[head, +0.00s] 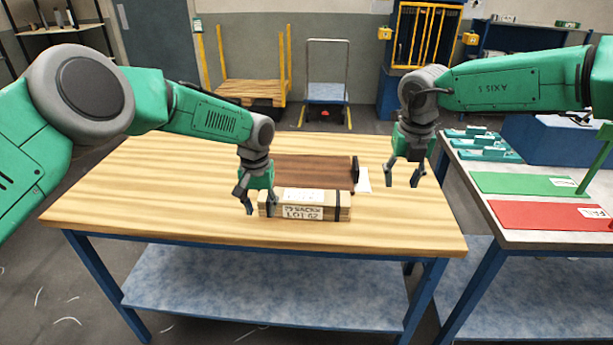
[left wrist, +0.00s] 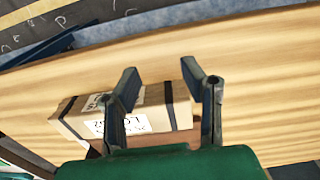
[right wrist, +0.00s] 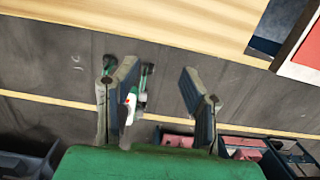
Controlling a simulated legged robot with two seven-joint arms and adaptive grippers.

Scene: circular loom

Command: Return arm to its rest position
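My left gripper (head: 262,203) is open above the left part of a labelled box (head: 317,213) on the wooden table. In the left wrist view, my left gripper (left wrist: 172,85) has its fingers spread, with the box (left wrist: 80,122) behind and below them; I cannot tell whether they touch it. My right gripper (head: 402,181) is open and empty, over the table's right end in the head view. In the right wrist view, my right gripper (right wrist: 160,85) has its fingers apart with only floor and distant items behind them.
A dark brown slatted piece (head: 313,171) lies behind the box. The wooden table (head: 130,190) is clear on its left. A second table at right holds a green mat (head: 520,184), a red mat (head: 545,215) and teal holders (head: 480,143). Carts (head: 326,92) stand behind.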

